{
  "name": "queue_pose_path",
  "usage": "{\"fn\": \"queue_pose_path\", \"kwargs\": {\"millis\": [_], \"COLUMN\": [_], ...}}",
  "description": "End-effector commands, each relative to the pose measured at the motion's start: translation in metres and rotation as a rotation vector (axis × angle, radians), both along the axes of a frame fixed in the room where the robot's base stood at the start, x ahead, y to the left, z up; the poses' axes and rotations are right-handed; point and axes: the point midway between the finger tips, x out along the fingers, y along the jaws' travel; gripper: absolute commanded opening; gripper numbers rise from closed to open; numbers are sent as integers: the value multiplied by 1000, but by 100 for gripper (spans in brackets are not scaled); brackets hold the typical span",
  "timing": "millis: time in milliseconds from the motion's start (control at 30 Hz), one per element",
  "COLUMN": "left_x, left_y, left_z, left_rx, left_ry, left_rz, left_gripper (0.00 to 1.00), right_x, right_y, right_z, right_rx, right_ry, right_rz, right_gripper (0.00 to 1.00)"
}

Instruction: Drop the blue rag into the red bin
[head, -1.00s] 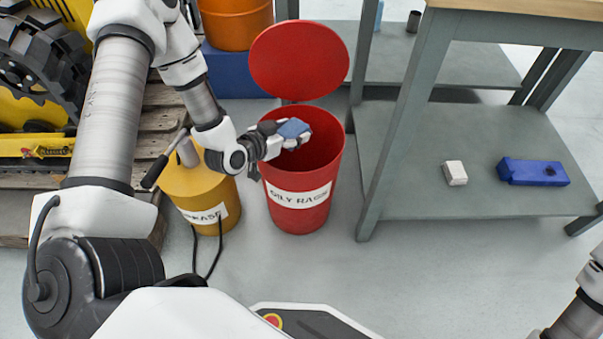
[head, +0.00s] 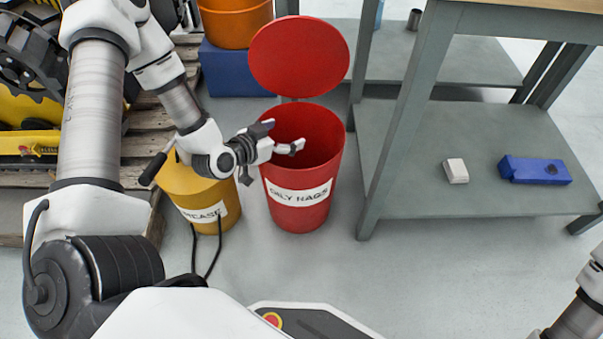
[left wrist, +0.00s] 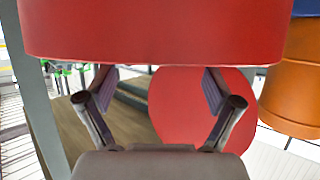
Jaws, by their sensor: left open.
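The red bin (head: 299,205) labelled for oily rags stands on the floor, its round red lid (head: 300,57) raised at the back. My left gripper (head: 284,136) is over the left part of the bin's mouth, with its fingers spread and nothing between them. In the left wrist view the two fingers (left wrist: 160,82) are wide apart and empty, with the bin's red wall (left wrist: 150,32) close beyond them. The blue rag shows in neither view now; the deep inside of the bin is partly hidden by the near rim and the gripper. My right gripper is out of view.
A yellow can (head: 203,190) stands just left of the bin, under my left arm. A grey workbench (head: 470,190) to the right bears a white block (head: 455,171) and a blue case (head: 535,170) on its lower shelf. An orange container (head: 236,25) is behind.

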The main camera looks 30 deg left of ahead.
Motion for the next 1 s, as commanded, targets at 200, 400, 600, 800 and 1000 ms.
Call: {"fn": "queue_pose_path", "kwargs": {"millis": [200,400,600,800,1000], "left_x": [-31,-41,-42,-41,-42], "left_y": [7,7,7,7,7], "left_z": [13,18,17,17,17], "left_rx": [-4,-1,1,1,0], "left_ry": [0,-1,0,0,0], "left_rz": [7,0,-1,-1,-1], "left_gripper": [91,91,91,91,91], "right_x": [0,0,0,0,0], "right_y": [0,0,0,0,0], "right_z": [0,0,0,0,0], "right_rx": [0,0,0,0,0], "right_ry": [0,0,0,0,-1], "right_rz": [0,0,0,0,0], "right_gripper": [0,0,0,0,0]}}
